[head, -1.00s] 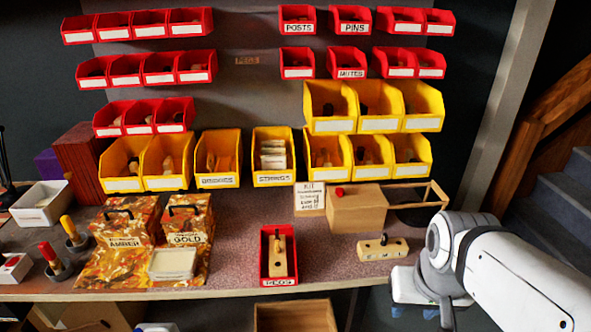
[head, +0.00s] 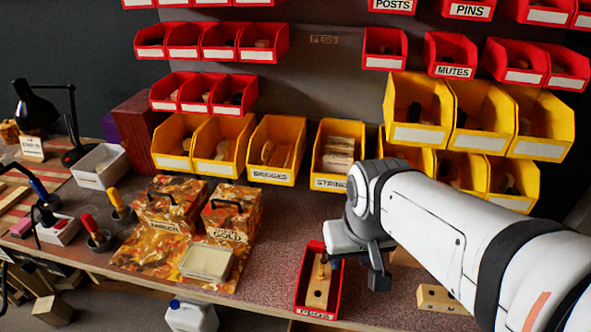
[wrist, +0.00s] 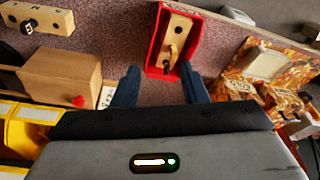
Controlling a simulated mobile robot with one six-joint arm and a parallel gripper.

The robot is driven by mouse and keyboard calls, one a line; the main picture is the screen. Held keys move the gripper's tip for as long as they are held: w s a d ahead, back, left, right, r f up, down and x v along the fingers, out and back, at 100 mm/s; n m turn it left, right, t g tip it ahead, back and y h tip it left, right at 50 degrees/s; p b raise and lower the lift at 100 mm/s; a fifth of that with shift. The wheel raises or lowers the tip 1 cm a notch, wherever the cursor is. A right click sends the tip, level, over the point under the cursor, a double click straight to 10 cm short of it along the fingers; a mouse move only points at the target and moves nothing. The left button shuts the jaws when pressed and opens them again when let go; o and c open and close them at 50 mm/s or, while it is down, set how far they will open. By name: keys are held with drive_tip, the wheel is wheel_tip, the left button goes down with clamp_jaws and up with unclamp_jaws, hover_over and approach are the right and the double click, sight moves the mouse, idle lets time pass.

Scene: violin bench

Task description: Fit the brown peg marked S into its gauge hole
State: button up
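A wooden box with a red knob (wrist: 62,78) stands beside the gripper in the wrist view. Marbled AMBER and GOLD boxes (head: 232,212) stand left of the bin. Yellow bins (head: 275,150) line the back. Speckled bench surface is clear around the red bin.

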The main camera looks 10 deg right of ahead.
drive_tip(key=m+g+p, duration=0.2)
drive_tip(key=m+p, duration=0.1)
drive_tip(key=m, duration=0.1)
hover_over(324, 261)
drive_tip(key=f, duration=0.8)
drive_tip(key=shift+w+d+f, duration=0.15)
drive_tip(key=shift+w+f, duration=0.1)
drive_tip(key=shift+w+f+g, duration=0.25)
drive_tip(key=shift+f+g, duration=0.05)
drive_tip(key=shift+f, duration=0.3)
wheel_tip(324, 261, down, 8)
drive_tip(key=shift+r, duration=0.25)
clamp_jaws()
